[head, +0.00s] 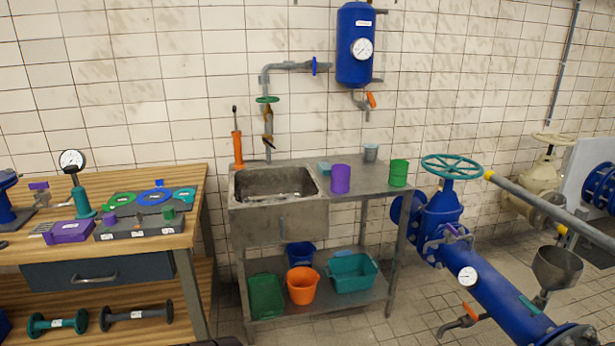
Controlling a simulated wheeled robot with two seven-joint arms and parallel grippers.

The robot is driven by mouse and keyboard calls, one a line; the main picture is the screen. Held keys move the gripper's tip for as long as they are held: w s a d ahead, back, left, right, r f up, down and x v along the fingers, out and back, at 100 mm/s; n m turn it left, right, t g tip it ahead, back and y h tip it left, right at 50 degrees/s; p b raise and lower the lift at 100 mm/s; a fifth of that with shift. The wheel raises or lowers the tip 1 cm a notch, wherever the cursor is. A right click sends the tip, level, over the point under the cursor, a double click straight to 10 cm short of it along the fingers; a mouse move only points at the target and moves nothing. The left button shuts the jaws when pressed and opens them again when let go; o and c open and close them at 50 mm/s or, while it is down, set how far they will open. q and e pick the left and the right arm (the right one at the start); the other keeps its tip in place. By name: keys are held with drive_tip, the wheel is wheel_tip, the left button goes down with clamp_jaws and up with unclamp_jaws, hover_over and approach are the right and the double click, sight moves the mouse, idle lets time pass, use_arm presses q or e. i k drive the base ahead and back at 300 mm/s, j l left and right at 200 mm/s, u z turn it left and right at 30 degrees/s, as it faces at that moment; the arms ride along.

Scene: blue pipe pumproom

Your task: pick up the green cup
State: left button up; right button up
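The green cup (398,172) stands upright near the right end of the metal sink bench's top (366,187). A purple cup (340,179) stands to its left, and a small grey metal cup (371,152) stands behind, between the two. The green cup is apart from both and fully visible. Neither of my grippers shows in the head view, so I cannot see whether they are open or shut.
The sink basin (278,197) is left of the cups, with a small teal item (324,168) by its rim. A blue pipe (495,293) with a teal handwheel (453,167) stands close on the right. A wooden workbench (190,190) is at left.

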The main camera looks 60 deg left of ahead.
sight(398, 168)
drive_tip(key=u, duration=1.6)
